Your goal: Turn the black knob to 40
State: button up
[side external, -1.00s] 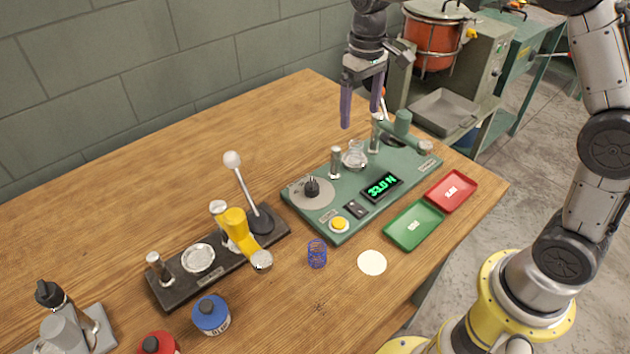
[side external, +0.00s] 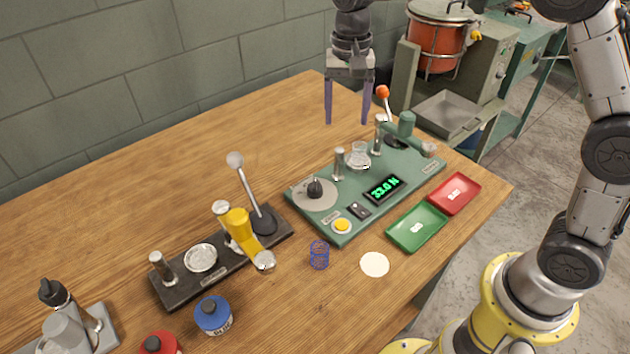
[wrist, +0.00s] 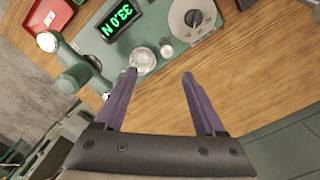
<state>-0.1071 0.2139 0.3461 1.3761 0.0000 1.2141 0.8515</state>
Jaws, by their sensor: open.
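The black knob (side external: 315,188) sits on a round grey dial plate at the left end of the green machine (side external: 352,218). In the wrist view the knob (wrist: 193,18) is near the top, beyond my fingertips. The dial's marks are too small to read. The green display (side external: 384,188) reads 33.0 N. My gripper (side external: 347,122) is open and empty, fingers pointing down, above the table behind the machine. It is well apart from the knob. In the wrist view my gripper (wrist: 160,72) shows two spread purple fingers.
An orange-tipped lever (side external: 383,92) and metal posts stand on the machine's far side. A yellow button (side external: 342,225) is at its front. Green (side external: 416,228) and red (side external: 453,194) trays, a blue spring (side external: 319,255) and a black stand with a ball-topped lever (side external: 236,160) are nearby.

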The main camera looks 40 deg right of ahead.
send_over(315, 183)
notch_tip(315, 183, down, 13)
jog(key=shift+f, duration=0.1)
dwell(0.4)
grip_shut()
